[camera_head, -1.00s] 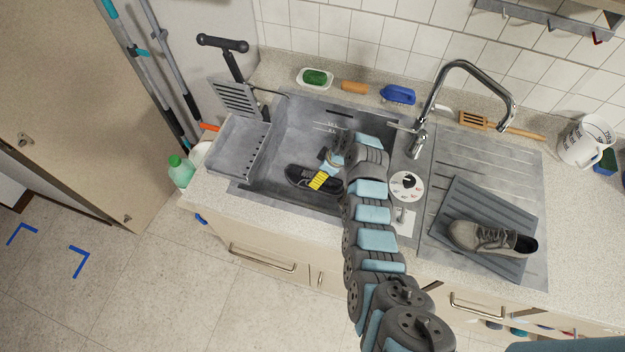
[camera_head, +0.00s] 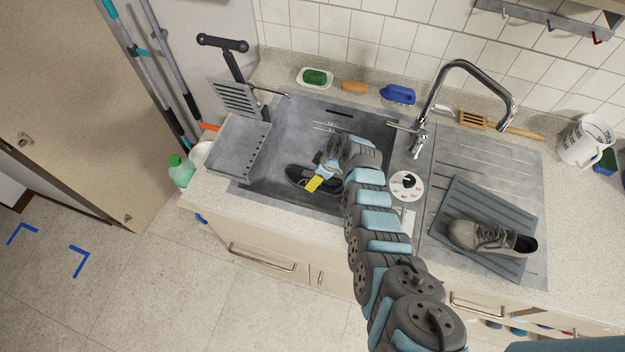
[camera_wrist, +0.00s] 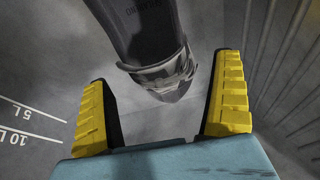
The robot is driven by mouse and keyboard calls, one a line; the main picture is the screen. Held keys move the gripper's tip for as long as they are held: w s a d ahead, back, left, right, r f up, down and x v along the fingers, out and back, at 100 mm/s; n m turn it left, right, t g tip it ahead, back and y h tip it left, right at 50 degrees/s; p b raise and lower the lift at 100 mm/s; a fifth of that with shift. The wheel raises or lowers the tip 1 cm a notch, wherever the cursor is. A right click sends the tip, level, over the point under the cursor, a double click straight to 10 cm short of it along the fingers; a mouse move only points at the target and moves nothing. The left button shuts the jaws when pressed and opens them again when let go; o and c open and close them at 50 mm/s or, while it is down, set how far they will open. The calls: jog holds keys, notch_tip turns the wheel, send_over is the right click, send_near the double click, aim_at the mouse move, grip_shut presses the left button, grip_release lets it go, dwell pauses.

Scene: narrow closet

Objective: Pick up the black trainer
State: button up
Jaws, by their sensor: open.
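The black trainer (camera_head: 298,174) lies in the left part of the grey sink basin, partly hidden by my gripper. My gripper (camera_head: 314,184) is down in the basin over the trainer, its yellow finger pads showing. In the wrist view the trainer (camera_wrist: 148,35) runs down from the top edge, and its rounded grey end appears between the tips of my open gripper (camera_wrist: 163,70). Clear gaps show on both sides of the trainer there. I cannot tell how far below the tips it lies.
The basin (camera_head: 290,120) has walls close around my gripper. The tap (camera_head: 465,66) arches to the right of my arm. A grey-brown shoe (camera_head: 490,238) lies on a ribbed mat (camera_head: 465,195) on the drainboard. A grey caddy (camera_head: 238,150) sits at the basin's left edge.

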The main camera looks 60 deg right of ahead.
jog(key=shift+b+x, duration=0.6)
jog(key=shift+x, duration=0.6)
jog(key=shift+f, duration=0.1)
jog(key=c, duration=1.4)
